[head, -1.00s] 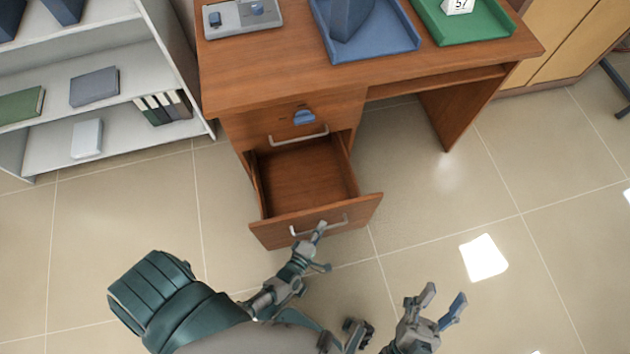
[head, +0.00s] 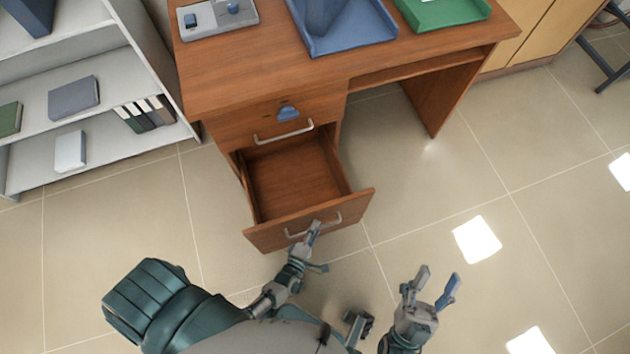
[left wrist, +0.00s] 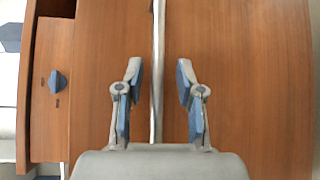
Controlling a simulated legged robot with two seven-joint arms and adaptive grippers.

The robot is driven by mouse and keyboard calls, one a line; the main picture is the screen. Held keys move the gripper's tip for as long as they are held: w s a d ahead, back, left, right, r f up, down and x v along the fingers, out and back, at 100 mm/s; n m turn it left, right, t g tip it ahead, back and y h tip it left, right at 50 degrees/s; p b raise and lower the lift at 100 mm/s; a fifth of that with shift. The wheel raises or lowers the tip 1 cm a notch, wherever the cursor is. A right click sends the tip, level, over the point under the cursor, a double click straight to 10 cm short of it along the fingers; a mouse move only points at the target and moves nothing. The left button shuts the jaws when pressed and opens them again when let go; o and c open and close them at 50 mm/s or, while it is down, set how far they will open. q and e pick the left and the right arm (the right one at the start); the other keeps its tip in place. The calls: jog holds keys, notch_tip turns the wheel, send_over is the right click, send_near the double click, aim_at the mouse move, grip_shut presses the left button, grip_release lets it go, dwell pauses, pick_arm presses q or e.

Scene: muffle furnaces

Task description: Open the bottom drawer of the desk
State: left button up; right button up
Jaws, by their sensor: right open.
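The wooden desk (head: 230,75) has its bottom drawer (head: 300,180) pulled out, and its empty inside shows. The drawer front has a pale bar handle (head: 330,219), which runs upright in the left wrist view (left wrist: 157,70). My left gripper (head: 314,232) is at this handle. In the left wrist view its fingers (left wrist: 158,88) are spread, one on each side of the bar, with a gap to it. The upper drawer (head: 262,128) is shut and has its own bar handle and a blue knob (head: 288,114). My right gripper (head: 436,284) is open and empty over the floor.
A grey shelf unit (head: 95,113) with books and binders stands left of the desk. A blue tray (head: 350,42), a green tray (head: 450,18) and a grey device (head: 235,20) are on the desktop. The tiled floor (head: 510,200) to the right is clear.

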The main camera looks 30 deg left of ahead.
pick_arm(q)
jog(key=s+r, duration=0.1)
jog(key=s, duration=1)
jog(key=shift+s+d+r, duration=0.3)
jog(key=shift+s+d, duration=0.1)
